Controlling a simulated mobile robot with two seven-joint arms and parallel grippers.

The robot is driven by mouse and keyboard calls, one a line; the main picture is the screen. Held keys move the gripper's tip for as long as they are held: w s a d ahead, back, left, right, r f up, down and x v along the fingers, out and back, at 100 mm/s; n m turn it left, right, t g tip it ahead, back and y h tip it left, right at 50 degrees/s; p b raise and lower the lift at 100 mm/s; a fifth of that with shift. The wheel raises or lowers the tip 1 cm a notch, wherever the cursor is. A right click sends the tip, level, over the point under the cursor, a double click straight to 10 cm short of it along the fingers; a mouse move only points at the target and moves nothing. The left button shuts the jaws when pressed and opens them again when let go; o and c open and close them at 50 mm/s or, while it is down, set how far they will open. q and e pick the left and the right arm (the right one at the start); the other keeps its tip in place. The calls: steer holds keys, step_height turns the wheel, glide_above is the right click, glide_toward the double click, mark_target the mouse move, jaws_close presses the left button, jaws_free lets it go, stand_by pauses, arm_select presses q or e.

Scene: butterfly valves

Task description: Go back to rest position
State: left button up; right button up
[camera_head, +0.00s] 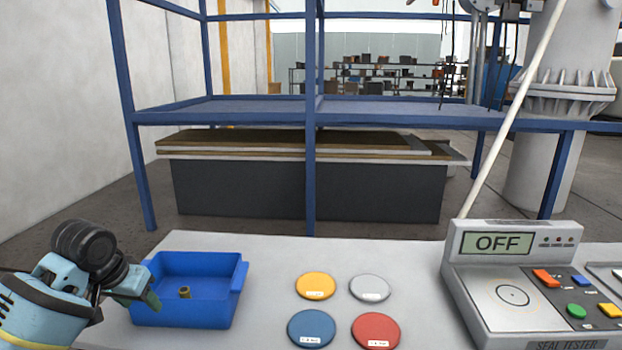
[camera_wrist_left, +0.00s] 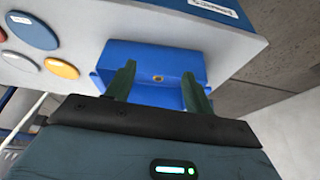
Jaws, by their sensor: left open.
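My left gripper (camera_head: 150,301) is at the left of the table, at the left wall of the blue tray. In the left wrist view my left gripper (camera_wrist_left: 160,92) has its two green fingers spread apart with nothing between them. The blue tray (camera_head: 213,317) stands on the table with a small brass-coloured ring-shaped part (camera_head: 184,292) lying inside. That part also shows in the left wrist view (camera_wrist_left: 158,78), beyond the fingertips. My right gripper is in neither view.
On the light grey table (camera_head: 262,262) lie a yellow disc (camera_head: 315,285), a grey disc (camera_head: 370,288), a blue disc (camera_head: 311,328) and a red disc (camera_head: 376,330). A seal tester (camera_head: 515,243) reading OFF stands at right. A blue frame (camera_head: 310,180) rises behind the table.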

arm_select(q)
steer(key=s+d+f+m, duration=0.1)
steer(key=s+d+f, duration=0.2)
steer(key=s+f, duration=0.25)
steer(key=s+d+f+g, duration=0.1)
steer(key=s+d+f, duration=0.25)
steer(key=f, duration=0.35)
steer(key=s+d+f+m, duration=0.1)
steer(key=s+d+f, duration=0.2)
steer(key=s+f, duration=0.35)
steer(key=s+d+f+n+g, duration=0.1)
steer(key=s+f, duration=0.1)
steer(key=s, duration=0.9)
steer(key=s+d+f, duration=0.1)
steer(key=s+f, duration=0.2)
steer(key=s, duration=0.8)
steer(key=w+d+f+t+h, duration=0.1)
steer(key=w+d+f+t, duration=0.1)
steer(key=w+f+t, duration=0.4)
steer(key=shift+f+t, duration=0.6)
steer(key=shift+f, duration=1.15)
steer(key=shift+w+d, duration=0.1)
